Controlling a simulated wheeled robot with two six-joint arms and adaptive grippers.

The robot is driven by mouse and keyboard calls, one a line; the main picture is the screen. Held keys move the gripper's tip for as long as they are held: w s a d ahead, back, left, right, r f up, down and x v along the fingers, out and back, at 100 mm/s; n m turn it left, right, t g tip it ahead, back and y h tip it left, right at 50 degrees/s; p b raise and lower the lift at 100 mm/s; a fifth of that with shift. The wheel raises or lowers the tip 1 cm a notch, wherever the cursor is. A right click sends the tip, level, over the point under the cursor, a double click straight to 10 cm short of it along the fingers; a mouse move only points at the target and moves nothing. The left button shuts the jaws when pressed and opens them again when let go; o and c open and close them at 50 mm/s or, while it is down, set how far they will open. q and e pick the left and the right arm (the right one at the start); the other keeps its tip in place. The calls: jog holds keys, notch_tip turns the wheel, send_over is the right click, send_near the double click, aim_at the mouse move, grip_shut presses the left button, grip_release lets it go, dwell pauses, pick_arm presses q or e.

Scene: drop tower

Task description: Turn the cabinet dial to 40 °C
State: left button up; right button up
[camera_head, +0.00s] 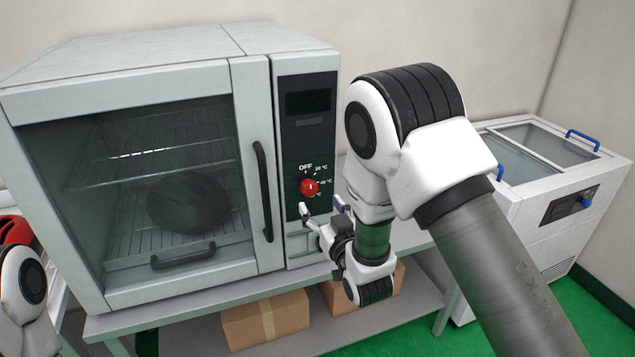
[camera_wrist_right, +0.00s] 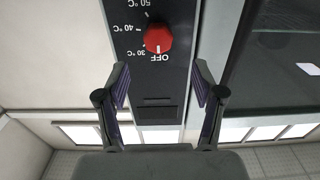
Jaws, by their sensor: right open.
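The cabinet (camera_head: 257,100) is a grey oven-like box with a closed glass door. Its red dial (camera_head: 309,187) sits on the dark control panel (camera_head: 309,135) right of the door handle. The dial also shows in the wrist view (camera_wrist_right: 158,40), upside down, with its white mark towards OFF; labels for 30, 40 and 50 °C lie around it. My right gripper (camera_head: 320,207) is open and empty, just below the dial and apart from it. In the wrist view its fingers (camera_wrist_right: 161,72) stand either side of the panel. My left gripper is out of view.
A black door handle (camera_head: 263,190) stands out close left of the panel. The cabinet rests on a grey bench (camera_head: 190,312) with cardboard boxes (camera_head: 266,322) beneath. A white chest unit (camera_head: 540,215) stands at right. A dark rounded object (camera_head: 187,203) lies inside the cabinet.

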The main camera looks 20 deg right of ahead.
aim_at(311, 191)
jog(key=w+p, duration=0.2)
jog(key=w, duration=0.4)
jog(key=shift+w, duration=0.4)
jog(key=shift+w+f, duration=0.4)
jog(key=shift+w, duration=0.1)
jog(key=shift+s+r, duration=0.1)
jog(key=c, duration=1.1)
